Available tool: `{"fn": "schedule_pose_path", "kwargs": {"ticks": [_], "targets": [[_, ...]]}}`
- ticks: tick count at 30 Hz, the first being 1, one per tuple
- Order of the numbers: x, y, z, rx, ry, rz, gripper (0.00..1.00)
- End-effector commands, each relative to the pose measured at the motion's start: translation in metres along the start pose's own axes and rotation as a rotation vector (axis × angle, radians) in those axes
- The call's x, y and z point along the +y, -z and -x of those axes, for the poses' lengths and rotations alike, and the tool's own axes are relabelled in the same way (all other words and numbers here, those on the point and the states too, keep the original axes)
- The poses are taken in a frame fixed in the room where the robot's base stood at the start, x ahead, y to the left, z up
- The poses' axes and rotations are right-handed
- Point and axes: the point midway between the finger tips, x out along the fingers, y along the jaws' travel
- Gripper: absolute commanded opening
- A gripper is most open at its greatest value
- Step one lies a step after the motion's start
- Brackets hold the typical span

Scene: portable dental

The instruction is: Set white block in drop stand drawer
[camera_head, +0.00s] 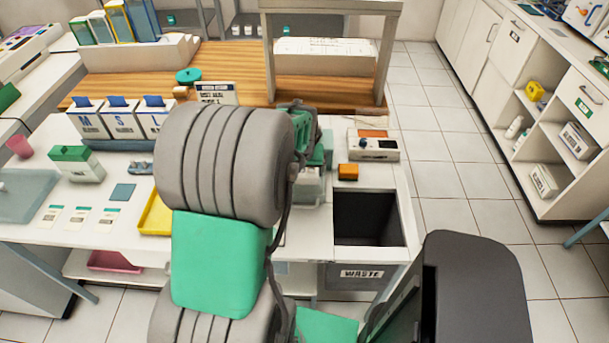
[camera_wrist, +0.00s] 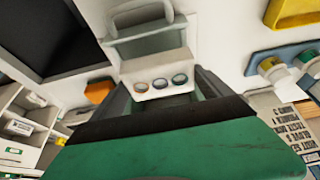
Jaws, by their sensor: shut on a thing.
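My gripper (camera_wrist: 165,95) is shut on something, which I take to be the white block. Its dark fingers and green palm fill the lower wrist view. A pale body with three round fittings (camera_wrist: 158,84) shows between and beyond the fingers. A shallow pale compartment with a raised rim (camera_wrist: 148,49) adjoins it. These look like parts of the drop stand, but the block's outline cannot be told apart from them. In the head view, a pale, partly see-through box (camera_head: 311,188) sits just below my gripper, right of my arm, which hides much of that area.
The dark open waste bin (camera_head: 366,218) lies right of the box, with an orange block (camera_head: 348,172) and a control box (camera_head: 374,148) behind. A yellow tray (camera_head: 155,217) lies left of my arm. Labelled boxes (camera_head: 119,122) and a wooden shelf (camera_head: 240,62) stand behind.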

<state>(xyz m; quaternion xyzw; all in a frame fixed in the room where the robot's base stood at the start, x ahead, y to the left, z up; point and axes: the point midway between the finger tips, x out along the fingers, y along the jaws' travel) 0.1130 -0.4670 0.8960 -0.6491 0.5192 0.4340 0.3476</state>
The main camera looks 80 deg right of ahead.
Motion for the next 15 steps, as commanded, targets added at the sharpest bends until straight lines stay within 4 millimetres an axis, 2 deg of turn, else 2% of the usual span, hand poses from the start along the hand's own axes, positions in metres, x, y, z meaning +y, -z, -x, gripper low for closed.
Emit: {"fn": "schedule_pose_path", "kwargs": {"ticks": [3, 7, 15], "targets": [[0.011, -0.001, -0.015, -0.002, -0.001, -0.004, 0.40], [0.009, -0.010, -0.035, -0.002, 0.000, 0.000, 0.40], [0.009, -0.011, -0.040, 0.003, -0.001, 0.000, 0.40]]}}
